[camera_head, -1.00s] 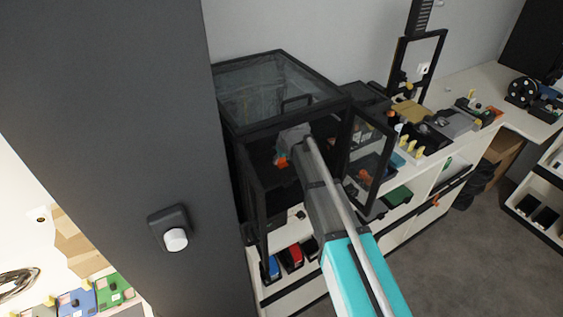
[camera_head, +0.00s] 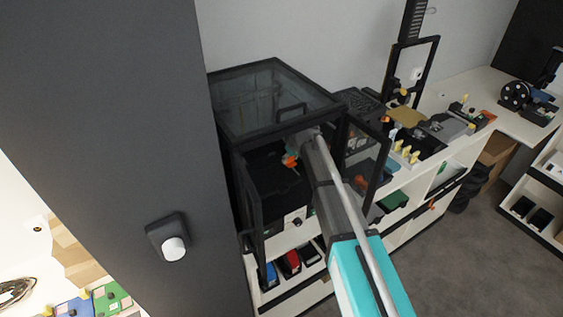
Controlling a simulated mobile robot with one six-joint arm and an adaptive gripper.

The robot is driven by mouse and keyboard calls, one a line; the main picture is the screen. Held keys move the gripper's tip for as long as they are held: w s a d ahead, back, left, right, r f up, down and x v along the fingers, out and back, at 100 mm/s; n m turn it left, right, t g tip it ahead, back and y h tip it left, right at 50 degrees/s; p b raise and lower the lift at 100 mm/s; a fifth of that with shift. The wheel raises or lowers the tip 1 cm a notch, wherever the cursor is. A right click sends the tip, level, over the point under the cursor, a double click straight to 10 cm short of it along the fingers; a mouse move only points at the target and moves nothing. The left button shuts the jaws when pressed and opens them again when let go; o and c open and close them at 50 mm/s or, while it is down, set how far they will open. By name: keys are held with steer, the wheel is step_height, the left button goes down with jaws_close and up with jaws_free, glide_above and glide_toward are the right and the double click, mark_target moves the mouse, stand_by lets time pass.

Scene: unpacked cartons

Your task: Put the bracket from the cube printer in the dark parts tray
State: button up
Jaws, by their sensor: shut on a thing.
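The cube printer (camera_head: 278,108) is a black-framed enclosure with clear panels on the white bench, its door (camera_head: 374,160) swung open to the right. My arm reaches in through its open front. My gripper (camera_head: 294,157) is at the printer's front opening, largely hidden by my own arm. It is shut on a small orange piece, the bracket (camera_head: 290,161), of which only a part shows. The black inside of the printer lies below and left of it. I cannot make out for certain which tray is the dark parts tray.
A dark pillar (camera_head: 110,130) fills the left. Small bins (camera_head: 290,262) sit on the shelf below the printer. Tools and several yellow-handled items (camera_head: 408,150) stand on the bench to the right. Grey floor (camera_head: 450,255) is open at the lower right.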

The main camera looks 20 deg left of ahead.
steer(key=s+d+f+b, duration=0.2)
steer(key=s+d, duration=0.8)
steer(key=d, duration=0.2)
steer(key=shift+d, duration=0.2)
steer(key=shift+f, duration=0.1)
steer(key=shift+f+b, duration=0.55)
steer(key=shift+b, duration=0.1)
steer(key=shift+s, duration=0.2)
